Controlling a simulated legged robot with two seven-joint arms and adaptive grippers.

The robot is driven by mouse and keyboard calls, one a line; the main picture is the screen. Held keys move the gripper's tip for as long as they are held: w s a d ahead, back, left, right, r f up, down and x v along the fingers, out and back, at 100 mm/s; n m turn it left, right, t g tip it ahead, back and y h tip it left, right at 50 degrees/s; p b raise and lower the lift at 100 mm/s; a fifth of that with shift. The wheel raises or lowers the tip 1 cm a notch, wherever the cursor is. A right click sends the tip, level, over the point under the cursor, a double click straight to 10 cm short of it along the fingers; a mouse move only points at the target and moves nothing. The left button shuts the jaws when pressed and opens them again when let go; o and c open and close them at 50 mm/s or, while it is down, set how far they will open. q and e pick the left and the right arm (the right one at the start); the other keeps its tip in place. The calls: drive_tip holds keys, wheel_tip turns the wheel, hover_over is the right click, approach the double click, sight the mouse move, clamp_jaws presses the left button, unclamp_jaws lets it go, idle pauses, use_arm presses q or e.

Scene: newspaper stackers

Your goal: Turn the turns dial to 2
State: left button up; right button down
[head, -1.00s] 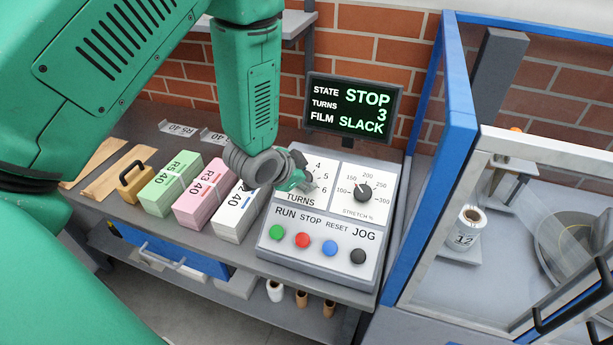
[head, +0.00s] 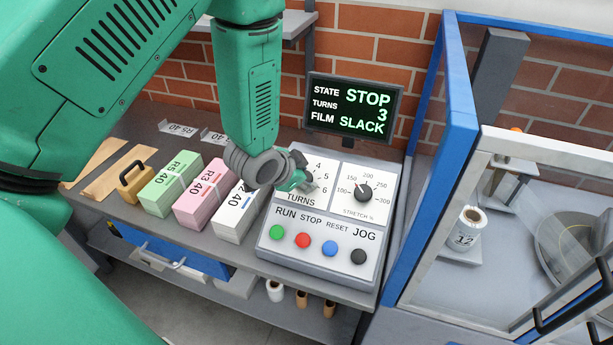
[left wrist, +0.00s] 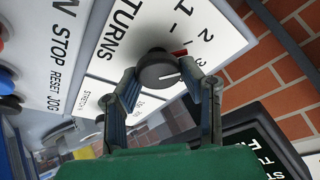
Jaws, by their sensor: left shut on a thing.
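The turns dial is a dark round knob on a white plate marked TURNS (head: 301,198). In the left wrist view the turns dial (left wrist: 158,70) shows a white line on its face and a red mark at its edge, near the 3. My left gripper (head: 297,181) is at the dial in the head view and hides most of it. In the left wrist view its two fingers (left wrist: 165,76) are shut on opposite sides of the knob. The display (head: 352,107) reads STATE STOP, TURNS 3, FILM SLACK. My right gripper is out of view.
The stretch dial (head: 363,193) sits just right of the turns dial. Green, red, blue and black buttons (head: 302,240) line the panel below. Banded green, pink and white stacks (head: 201,193) stand close on the left. A blue-framed machine (head: 462,90) rises on the right.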

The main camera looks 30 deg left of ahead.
use_arm(q)
drive_tip(key=shift+s+f, duration=0.3)
drive_tip(key=shift+s, duration=0.05)
drive_tip(key=o, duration=1.1)
drive_tip(key=shift+o, duration=0.2)
drive_tip(key=shift+a+r, duration=0.1)
drive_tip(key=shift+r, duration=0.05)
drive_tip(key=shift+w, duration=0.1)
drive_tip(key=v, duration=1.1)
drive_tip(key=shift+s+r, duration=0.25)
drive_tip(key=shift+r, duration=0.1)
drive_tip(key=shift+a, duration=0.1)
